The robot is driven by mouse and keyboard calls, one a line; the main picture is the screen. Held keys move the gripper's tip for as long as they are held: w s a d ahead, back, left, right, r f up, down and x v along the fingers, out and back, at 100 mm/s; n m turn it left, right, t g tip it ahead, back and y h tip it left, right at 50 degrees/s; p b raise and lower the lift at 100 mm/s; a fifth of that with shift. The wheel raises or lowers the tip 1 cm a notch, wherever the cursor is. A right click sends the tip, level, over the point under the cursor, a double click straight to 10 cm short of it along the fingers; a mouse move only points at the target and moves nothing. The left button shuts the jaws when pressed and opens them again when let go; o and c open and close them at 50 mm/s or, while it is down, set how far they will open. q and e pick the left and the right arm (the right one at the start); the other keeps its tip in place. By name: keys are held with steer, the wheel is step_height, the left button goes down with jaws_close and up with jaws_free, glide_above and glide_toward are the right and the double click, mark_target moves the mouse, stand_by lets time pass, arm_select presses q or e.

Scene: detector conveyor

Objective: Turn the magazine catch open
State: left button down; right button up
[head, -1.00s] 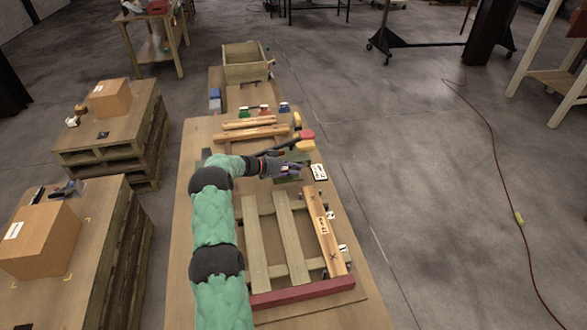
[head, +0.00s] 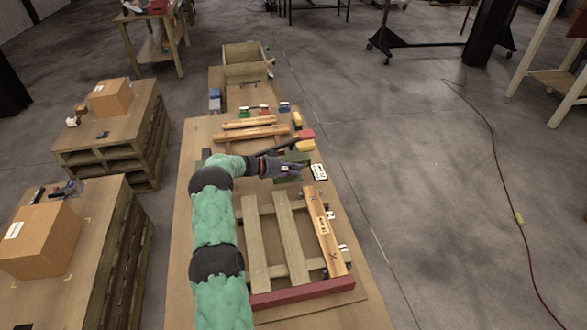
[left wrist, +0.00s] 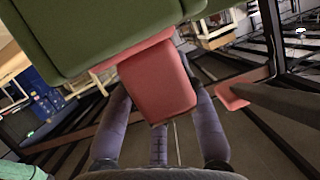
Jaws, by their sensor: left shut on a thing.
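My left gripper (head: 288,170) reaches across the bench to a dark green block (head: 297,158). In the left wrist view the gripper (left wrist: 162,100) has its purple-grey fingers on both sides of a red tab (left wrist: 160,82) and is shut on it. The tab appears to be the magazine catch and sits directly below the large green body (left wrist: 90,30). In the head view the gripper hides most of the tab. How far it is turned cannot be told. My right gripper is not in view.
A wooden slatted frame (head: 290,235) with a red front bar (head: 302,292) lies nearer on the bench. A white card (head: 319,172) lies just right of the gripper. Wooden bars (head: 250,132) and an open wooden box (head: 245,72) are farther back. Cartons (head: 42,238) stand on the left.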

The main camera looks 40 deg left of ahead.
arm_select(q)
steer(key=c, duration=1.2)
jaws_free()
steer(key=shift+c, duration=0.2)
steer(key=v, duration=1.2)
